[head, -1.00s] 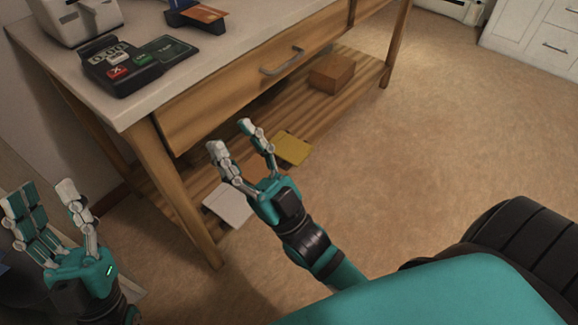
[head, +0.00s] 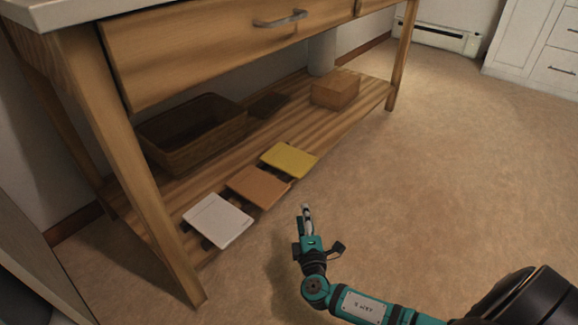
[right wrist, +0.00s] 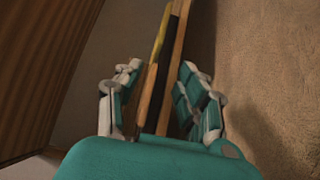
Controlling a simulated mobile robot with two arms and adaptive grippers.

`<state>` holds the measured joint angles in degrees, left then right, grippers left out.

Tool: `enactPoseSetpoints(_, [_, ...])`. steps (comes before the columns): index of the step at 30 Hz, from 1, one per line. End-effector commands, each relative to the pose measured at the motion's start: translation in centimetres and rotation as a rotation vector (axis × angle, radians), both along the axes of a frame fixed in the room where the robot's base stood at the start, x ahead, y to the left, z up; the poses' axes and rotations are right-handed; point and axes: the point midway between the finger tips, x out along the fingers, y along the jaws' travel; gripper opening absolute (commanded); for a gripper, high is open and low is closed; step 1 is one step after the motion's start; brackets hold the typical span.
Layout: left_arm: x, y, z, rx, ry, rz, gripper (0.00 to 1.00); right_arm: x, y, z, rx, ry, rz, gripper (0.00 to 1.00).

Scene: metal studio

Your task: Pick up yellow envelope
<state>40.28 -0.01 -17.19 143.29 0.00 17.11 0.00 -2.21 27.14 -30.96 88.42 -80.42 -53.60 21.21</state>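The yellow envelope (head: 289,160) lies flat on the table's lower slatted shelf, near its front edge, in the head view. In the right wrist view a thin yellow strip (right wrist: 161,38), seen edge-on, appears to be it. My right gripper (head: 306,212) is in front of the shelf, below and slightly right of the envelope in the picture, and apart from it. In the right wrist view its fingers (right wrist: 158,76) are spread, with the shelf edge and an orange-brown edge showing between them. It holds nothing. My left gripper is out of view.
An orange-brown envelope (head: 258,187) and a white one (head: 218,221) lie left of the yellow one. A basket (head: 192,136) and a brown box (head: 335,90) sit on the shelf (head: 372,88). A table leg (head: 150,190) stands at left. The floor at right is clear.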

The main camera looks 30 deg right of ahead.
Motion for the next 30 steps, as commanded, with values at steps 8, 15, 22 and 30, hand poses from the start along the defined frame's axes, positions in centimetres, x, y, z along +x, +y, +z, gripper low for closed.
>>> enactPoseSetpoints(8, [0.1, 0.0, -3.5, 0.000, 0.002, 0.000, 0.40, 5.6, -2.4, -0.4, 0.000, -0.004, 0.000, 0.39])
enactPoseSetpoints(15, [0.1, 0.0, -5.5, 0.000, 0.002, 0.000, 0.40, 9.4, -4.0, -0.2, 0.003, -0.001, 0.001, 0.39])
enactPoseSetpoints(22, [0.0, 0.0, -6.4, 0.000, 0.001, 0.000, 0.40, 10.6, -4.7, -0.2, 0.002, 0.000, 0.001, 0.39])
enactPoseSetpoints(30, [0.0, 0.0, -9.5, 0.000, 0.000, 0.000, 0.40, 13.9, -6.2, -0.3, 0.003, 0.000, 0.001, 0.39])
